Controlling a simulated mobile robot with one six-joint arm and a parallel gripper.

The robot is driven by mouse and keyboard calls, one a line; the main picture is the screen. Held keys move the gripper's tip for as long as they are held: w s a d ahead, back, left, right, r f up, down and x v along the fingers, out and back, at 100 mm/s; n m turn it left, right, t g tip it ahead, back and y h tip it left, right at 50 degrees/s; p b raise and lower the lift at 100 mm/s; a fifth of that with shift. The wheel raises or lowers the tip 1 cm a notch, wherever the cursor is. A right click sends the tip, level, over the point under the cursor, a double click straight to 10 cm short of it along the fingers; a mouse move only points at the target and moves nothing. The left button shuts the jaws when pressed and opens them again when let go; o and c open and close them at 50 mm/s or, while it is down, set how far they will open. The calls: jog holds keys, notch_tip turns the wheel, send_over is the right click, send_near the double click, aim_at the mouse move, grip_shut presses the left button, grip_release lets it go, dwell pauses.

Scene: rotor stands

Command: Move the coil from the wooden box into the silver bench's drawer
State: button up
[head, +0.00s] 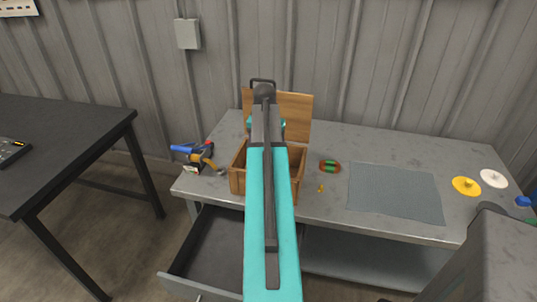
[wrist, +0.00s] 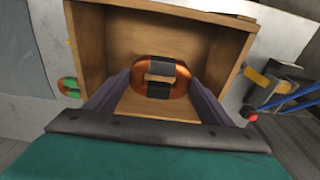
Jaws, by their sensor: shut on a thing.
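The wooden box (head: 240,182) stands on the silver bench (head: 400,148) with its lid raised at the back. In the wrist view, the coil (wrist: 182,84), an orange-copper ring with two black bands, is inside the box (wrist: 92,45). My gripper (wrist: 160,82) reaches into the box and is shut on the coil, one finger on each side. In the head view my arm hides the coil and the fingers. The bench's drawer (head: 205,246) is pulled open below the bench top at the left front; the part I see is empty.
A red and green part (head: 330,166) lies right of the box, beside a grey mat (head: 395,192). A blue and orange tool (head: 195,155) stands left of the box. Yellow (head: 466,186) and white discs (head: 493,178) lie at the right. A dark table (head: 65,135) stands at left.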

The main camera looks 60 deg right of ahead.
jog(key=shift+n, duration=0.3)
jog(key=w+r, duration=0.1)
jog(key=w+a+r, duration=0.1)
jog(key=r, duration=0.1)
jog(key=shift+w+a+r+p, duration=0.25)
jog(key=shift+w+a+p, duration=0.15)
jog(key=w+a+r+n, duration=0.1)
jog(key=w+a+n, duration=0.2)
jog(key=w+a, duration=0.75)
jog(key=w+a+r+n, duration=0.1)
jog(key=w+a+n, duration=0.1)
jog(key=w+a, duration=0.8)
jog(key=a+n+t+y+b, duration=0.1)
jog(key=a+n, duration=0.7)
jog(key=a, duration=2.7)
jog(key=shift+s+a+f+n, duration=0.15)
jog(key=shift+s+n, duration=0.25)
